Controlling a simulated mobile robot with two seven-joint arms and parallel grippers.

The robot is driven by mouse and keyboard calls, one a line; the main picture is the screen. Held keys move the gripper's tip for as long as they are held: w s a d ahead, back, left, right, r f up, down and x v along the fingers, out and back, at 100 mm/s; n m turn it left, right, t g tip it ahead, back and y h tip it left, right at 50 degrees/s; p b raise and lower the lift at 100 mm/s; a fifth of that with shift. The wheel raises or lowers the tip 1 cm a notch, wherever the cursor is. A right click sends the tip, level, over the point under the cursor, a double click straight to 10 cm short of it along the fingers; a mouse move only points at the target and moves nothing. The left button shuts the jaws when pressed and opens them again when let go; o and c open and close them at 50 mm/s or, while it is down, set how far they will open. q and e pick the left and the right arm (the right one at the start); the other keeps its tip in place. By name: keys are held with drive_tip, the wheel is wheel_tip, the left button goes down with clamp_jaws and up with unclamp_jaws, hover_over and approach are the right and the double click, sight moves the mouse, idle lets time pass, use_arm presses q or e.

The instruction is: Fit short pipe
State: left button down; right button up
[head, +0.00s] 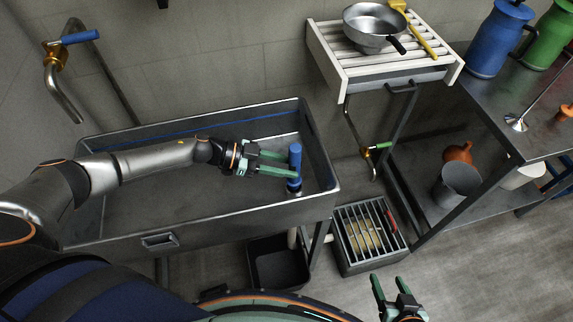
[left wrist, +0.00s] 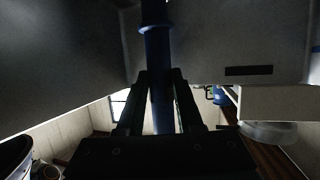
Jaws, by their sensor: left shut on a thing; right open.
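A short blue pipe (head: 295,153) stands about upright at the right end of the metal sink (head: 140,222). Its lower end is at a dark ring, the drain, on the sink floor; I cannot tell whether it sits fully inside. My left gripper (head: 291,164) reaches into the sink from the left and is shut on the pipe. In the left wrist view the blue pipe (left wrist: 158,60), with a wider collar, runs between the fingers of my left gripper (left wrist: 160,78). My right gripper (head: 390,284) is open and empty, low in front of the sink.
The sink walls rise close around the pipe. A black bin (head: 280,265) and a grated floor drain (head: 352,254) are below. A slatted rack (head: 335,62) holds a metal pan (head: 376,22). A steel table (head: 500,110) with jugs is on the right.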

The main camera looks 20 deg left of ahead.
use_arm(q)
drive_tip(key=shift+p, duration=0.6)
idle(1.1)
drive_tip(key=shift+f+b, duration=1.15)
drive_tip(key=shift+f, duration=0.35)
drive_tip(key=shift+c, duration=2.4)
unclamp_jaws()
drive_tip(key=v, duration=1.2)
drive_tip(key=shift+a, duration=0.2)
drive_tip(key=shift+r, duration=0.1)
